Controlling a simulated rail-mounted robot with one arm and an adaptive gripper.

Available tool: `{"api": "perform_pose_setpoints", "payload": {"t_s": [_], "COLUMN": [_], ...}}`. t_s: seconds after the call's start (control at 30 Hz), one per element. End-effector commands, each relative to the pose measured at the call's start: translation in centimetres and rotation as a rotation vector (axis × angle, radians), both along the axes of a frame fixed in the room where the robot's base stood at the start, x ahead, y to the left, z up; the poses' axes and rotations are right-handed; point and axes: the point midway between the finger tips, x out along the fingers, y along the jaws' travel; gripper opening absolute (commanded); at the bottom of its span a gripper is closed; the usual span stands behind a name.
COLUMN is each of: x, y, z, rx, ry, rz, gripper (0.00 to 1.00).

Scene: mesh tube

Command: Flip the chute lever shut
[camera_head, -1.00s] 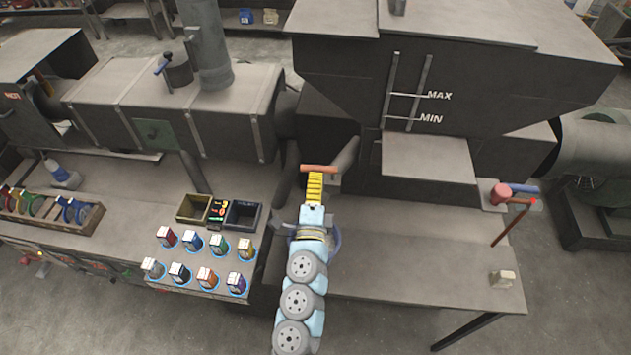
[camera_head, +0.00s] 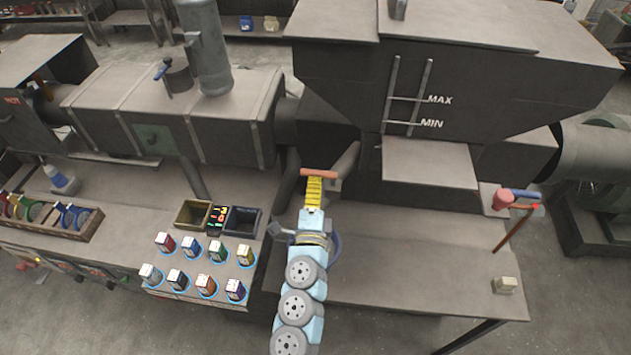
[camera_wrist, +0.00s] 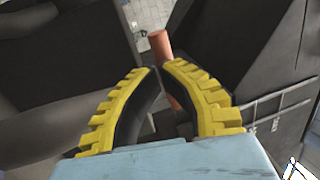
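An orange bar-shaped handle (camera_head: 318,173) lies crosswise at the tip of my gripper (camera_head: 315,180), beside a slanted grey pipe under the hopper. I take it for the chute lever's handle; its mount is mostly hidden. In the wrist view the orange handle (camera_wrist: 161,46) shows just beyond the fingertips, and more of it appears between the fingers. My gripper's yellow ribbed fingers (camera_wrist: 160,68) arch inward with their tips almost together. The handle appears to pass behind the right finger; I see no clear grip on it, and contact is uncertain.
The dark hopper (camera_head: 455,75) with MAX and MIN marks stands just behind and right. A red and blue handle (camera_head: 520,196) sits at the bench's right. Several small boxes (camera_head: 190,247) stand at left. The bench (camera_head: 400,260) right of my arm is mostly clear.

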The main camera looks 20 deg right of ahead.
Motion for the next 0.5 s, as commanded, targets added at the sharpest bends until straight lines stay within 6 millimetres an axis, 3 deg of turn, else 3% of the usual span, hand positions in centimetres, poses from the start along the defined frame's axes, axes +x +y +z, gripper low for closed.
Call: {"api": "perform_pose_setpoints", "payload": {"t_s": [0.5], "x": [-5.9], "y": [3.6], "z": [-1.7], "rx": [0.0], "ry": [0.002], "rz": [-0.001], "gripper": [0.0]}}
